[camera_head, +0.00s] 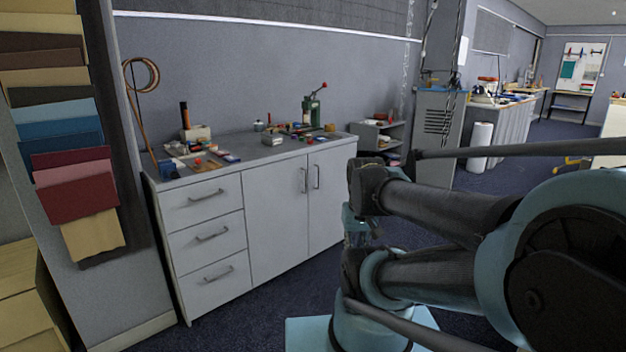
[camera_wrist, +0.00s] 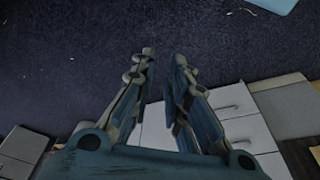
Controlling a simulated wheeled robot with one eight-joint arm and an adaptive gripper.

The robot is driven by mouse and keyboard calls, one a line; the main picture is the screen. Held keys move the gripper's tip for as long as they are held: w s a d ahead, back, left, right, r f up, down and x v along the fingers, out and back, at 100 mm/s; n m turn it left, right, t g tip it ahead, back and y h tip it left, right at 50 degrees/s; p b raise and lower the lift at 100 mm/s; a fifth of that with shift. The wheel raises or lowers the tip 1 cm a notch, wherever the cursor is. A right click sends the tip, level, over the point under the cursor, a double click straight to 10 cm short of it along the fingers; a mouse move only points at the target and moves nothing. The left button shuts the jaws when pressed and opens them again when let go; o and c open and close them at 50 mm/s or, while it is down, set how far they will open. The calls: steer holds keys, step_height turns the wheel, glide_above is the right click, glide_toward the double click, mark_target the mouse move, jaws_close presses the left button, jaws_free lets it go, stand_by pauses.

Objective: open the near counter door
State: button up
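A grey-white counter (camera_head: 230,140) stands against the wall in the head view. Its front has a near door (camera_head: 272,212) beside the drawers and a far door (camera_head: 328,195) to the right. Both doors look shut. Each has an upright bar handle, the near door's handle (camera_head: 303,180) lying close to the seam between them. My gripper (camera_wrist: 164,58) is open and empty in the wrist view, its fingers apart above the dark carpet. The counter front (camera_wrist: 155,125) shows behind and below the fingers there, apart from them. In the head view my arm hides most of the gripper.
Several drawers (camera_head: 207,236) with bar handles fill the counter's left end. Tools and small parts lie on its top, including a green press (camera_head: 311,112). A panel of colour swatches (camera_head: 75,190) stands at left. Dark carpet (camera_head: 262,318) is clear before the counter.

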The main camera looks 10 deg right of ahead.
steer(key=w+a+r+n+t+y, duration=0.1)
steer(key=w+a+r+y, duration=0.3)
steer(key=w, duration=0.6)
steer(key=w+a+r+n+t, duration=0.1)
steer(key=w+a+r+n, duration=0.1)
steer(key=w+r, duration=0.5)
steer(key=w+n+t+y, duration=0.2)
steer(key=w+t+y, duration=0.15)
steer(key=w, duration=2.35)
steer(key=w+d+f+t+y, duration=0.15)
steer(key=w+f, duration=0.25)
steer(key=w, duration=0.5)
steer(key=w+d+f+t, duration=0.3)
steer(key=w, duration=0.6)
steer(key=w+d+f+t+h, duration=0.1)
steer(key=w+d+f+t, duration=0.1)
steer(key=w+d+f, duration=0.4)
steer(key=w+d+f+t, duration=0.2)
steer(key=w+f, duration=0.2)
steer(key=f, duration=0.5)
steer(key=x, duration=1.6)
steer(key=shift+w+d+r, duration=0.25)
steer(key=shift+w+d, duration=0.05)
steer(key=shift+w, duration=0.1)
